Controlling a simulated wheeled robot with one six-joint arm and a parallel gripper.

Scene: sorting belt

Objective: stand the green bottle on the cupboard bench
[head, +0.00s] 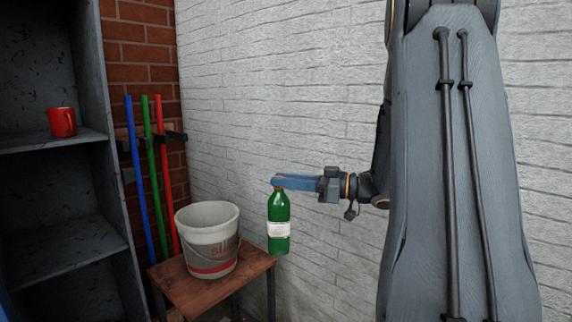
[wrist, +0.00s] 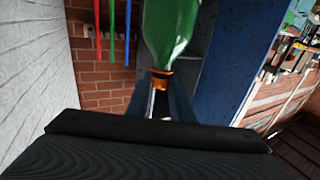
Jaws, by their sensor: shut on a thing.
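The green bottle (head: 279,222) with a white label hangs upright in the head view. My gripper (head: 281,183) is shut on its neck from the right, near the cap. In the wrist view the bottle (wrist: 170,30) shows with its orange cap between the fingers (wrist: 161,85). A small brown bench (head: 230,288) stands to the left, with a bucket on it. The bottle is in front of or beside the bench's right edge; its base appears near the level of the bench top, and I cannot tell whether they touch.
A grey bucket (head: 207,240) with a red band takes up much of the bench top. A grey cupboard (head: 60,190) at the left holds a red mug (head: 62,122) on a shelf. Blue, green and red poles (head: 148,170) stand behind. A white brick wall (head: 300,80) is close behind my arm.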

